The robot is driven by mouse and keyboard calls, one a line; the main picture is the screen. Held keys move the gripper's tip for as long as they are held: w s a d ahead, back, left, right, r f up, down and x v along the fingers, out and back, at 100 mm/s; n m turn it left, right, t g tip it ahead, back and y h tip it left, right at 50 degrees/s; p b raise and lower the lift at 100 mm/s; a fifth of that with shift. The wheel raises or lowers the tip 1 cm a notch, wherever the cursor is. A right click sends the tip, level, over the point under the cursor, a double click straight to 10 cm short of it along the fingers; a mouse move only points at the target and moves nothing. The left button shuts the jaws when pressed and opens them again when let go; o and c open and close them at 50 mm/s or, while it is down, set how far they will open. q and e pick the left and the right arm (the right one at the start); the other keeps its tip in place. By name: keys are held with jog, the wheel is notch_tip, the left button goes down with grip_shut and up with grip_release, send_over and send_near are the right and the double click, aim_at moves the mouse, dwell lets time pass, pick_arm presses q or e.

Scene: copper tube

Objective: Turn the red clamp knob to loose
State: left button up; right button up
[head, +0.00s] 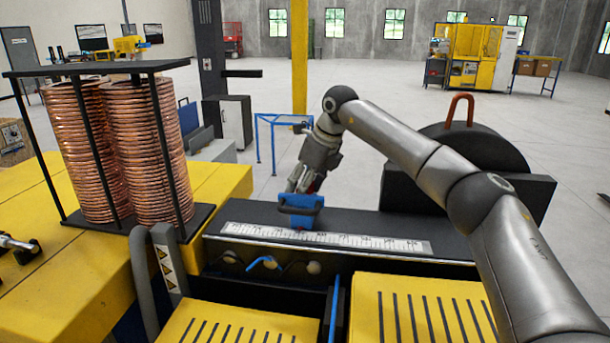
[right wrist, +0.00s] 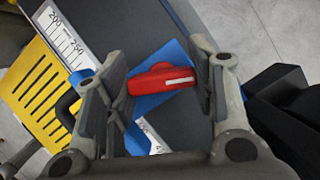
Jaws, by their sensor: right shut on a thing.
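The red clamp knob (right wrist: 160,78) lies between the two fingers of my right gripper (right wrist: 155,92) in the right wrist view. A pale stripe marks the knob's right end. My right gripper (head: 306,183) is shut on it. In the head view the knob is mostly hidden behind the blue clamp block (head: 301,203). That block sits on the dark rail (head: 360,220), at the white scale (head: 335,239), and shows under the knob in the wrist view.
A black rack of copper coils (head: 112,150) stands left of the rail on a yellow machine top (head: 60,285). A large dark disc housing (head: 470,150) stands behind the rail's right end. Slotted yellow covers (head: 420,310) lie in front.

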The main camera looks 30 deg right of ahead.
jog(key=n+p, duration=0.1)
jog(key=n+y+p, duration=0.1)
jog(key=n+p, duration=0.1)
jog(key=shift+r+g, duration=0.25)
jog(key=shift+g, duration=0.05)
jog(key=shift+f+n+g+y+p, duration=0.15)
jog(key=shift+n+g+y+p, duration=0.15)
jog(key=shift+n+p, duration=0.7)
jog(key=o, duration=1)
jog(key=shift+c, duration=0.2)
jog(key=shift+o, duration=0.3)
jog(key=shift+w+d+f, duration=0.1)
jog(key=shift+w+f, duration=0.05)
jog(key=shift+f, duration=0.1)
jog(key=shift+r, duration=0.1)
